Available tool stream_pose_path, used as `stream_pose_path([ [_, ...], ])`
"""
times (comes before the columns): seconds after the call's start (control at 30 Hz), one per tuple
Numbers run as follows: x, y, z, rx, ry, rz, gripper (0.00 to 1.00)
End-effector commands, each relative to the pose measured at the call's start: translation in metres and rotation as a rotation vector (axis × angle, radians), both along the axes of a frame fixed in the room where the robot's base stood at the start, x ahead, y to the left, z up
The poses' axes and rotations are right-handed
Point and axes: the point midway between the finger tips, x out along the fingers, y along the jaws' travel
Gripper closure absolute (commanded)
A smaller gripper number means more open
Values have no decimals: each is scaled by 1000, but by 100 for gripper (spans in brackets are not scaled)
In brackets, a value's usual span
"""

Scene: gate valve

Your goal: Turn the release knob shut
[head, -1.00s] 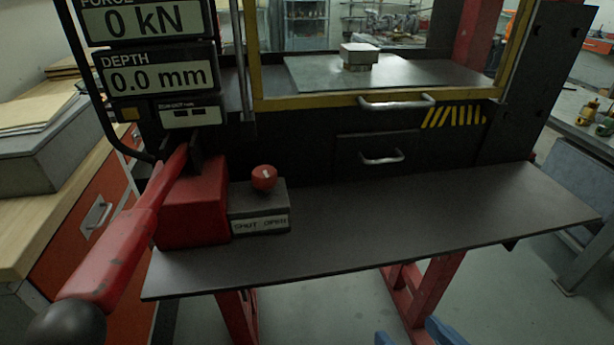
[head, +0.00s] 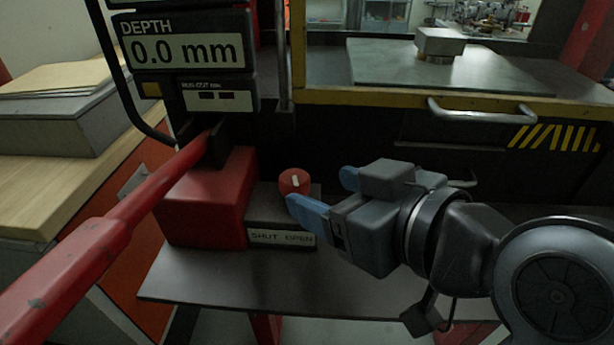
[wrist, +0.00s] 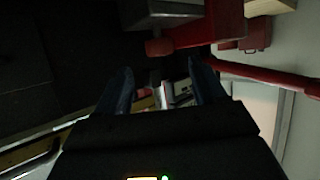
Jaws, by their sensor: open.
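The release knob (head: 295,182) is a round red knob with a white mark on its face. It sits on a grey block (head: 282,238) labelled "SHUT OPEN", beside a red housing. My gripper (head: 319,190) is open, with its blue fingers pointing left towards the knob. In the head view the nearer fingertip overlaps the knob's lower right edge; I cannot tell whether it touches. In the dark wrist view my gripper (wrist: 160,82) has its two fingers apart with nothing held between them. The red knob (wrist: 158,47) shows there beyond the fingertips, above the gap.
A long red lever (head: 130,208) runs from the red housing (head: 205,205) towards the lower left. A yellow-edged frame with a metal handle (head: 480,112) lies behind my gripper. The dark shelf (head: 215,280) is bare in front of the block. A depth display (head: 185,50) reads 0.0 mm.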

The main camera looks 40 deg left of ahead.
Motion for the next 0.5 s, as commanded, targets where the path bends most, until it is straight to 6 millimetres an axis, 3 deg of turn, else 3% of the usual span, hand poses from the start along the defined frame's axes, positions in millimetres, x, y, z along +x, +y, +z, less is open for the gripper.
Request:
stream_pose_path([
  [0.23, 9, 35, -15, -1, 2, 4, 30],
  [0.5, 16, 54, -24, 1, 1, 0, 30],
])
